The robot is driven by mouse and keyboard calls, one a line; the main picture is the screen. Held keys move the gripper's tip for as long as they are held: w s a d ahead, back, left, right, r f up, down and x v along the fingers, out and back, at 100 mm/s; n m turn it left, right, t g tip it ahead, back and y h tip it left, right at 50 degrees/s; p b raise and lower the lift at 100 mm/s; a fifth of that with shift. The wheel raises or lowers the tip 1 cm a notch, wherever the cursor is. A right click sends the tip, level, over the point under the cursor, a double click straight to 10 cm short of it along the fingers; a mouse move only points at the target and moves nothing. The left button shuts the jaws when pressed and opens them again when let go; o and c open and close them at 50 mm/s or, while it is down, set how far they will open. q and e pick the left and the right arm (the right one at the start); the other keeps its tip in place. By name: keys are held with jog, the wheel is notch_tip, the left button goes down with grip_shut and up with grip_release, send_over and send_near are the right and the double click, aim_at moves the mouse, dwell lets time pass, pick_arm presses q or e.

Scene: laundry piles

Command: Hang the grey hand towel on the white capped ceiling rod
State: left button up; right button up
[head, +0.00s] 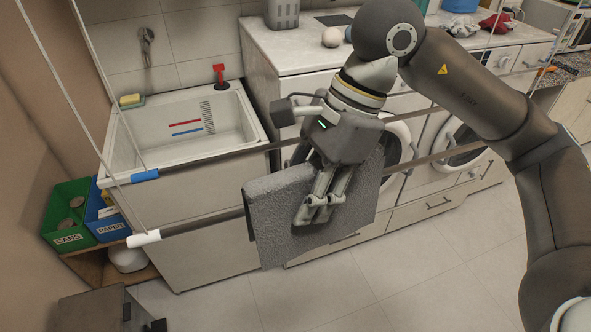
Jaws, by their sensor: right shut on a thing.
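The grey hand towel (278,220) is in my right gripper (319,212), in the middle of the head view. The gripper points downward, with its fingers closed on the towel. The white capped ceiling rod (205,222) runs from its white end cap (144,238) up to the right. It passes behind the towel and shows again to the right. The towel's upper edge is above the rod's line, and a narrow darker strip shows at its left edge. I cannot tell whether the towel touches the rod or lies over it. My left gripper is not in view.
A second rod with a blue cap (145,175) runs roughly parallel, farther back. A sink (245,108) and a counter (285,55) over washing machines stand behind. Green (62,240) and blue (103,231) bins sit at left. The floor in front (400,285) is clear.

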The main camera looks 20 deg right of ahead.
jog(key=shift+w+a+r+m, duration=0.15)
jog(key=shift+w+r+m, duration=0.05)
jog(key=shift+r+m, duration=0.25)
jog(key=shift+w+r+t, duration=0.1)
jog(key=shift+w+t, duration=0.05)
jog(key=shift+t, duration=0.15)
jog(key=shift+w+p, duration=1.75)
jog(key=shift+w, duration=2.45)
notch_tip(320, 180, down, 14)
jog(key=b, duration=1.3)
jog(key=shift+a, duration=0.15)
jog(key=o, duration=1.2)
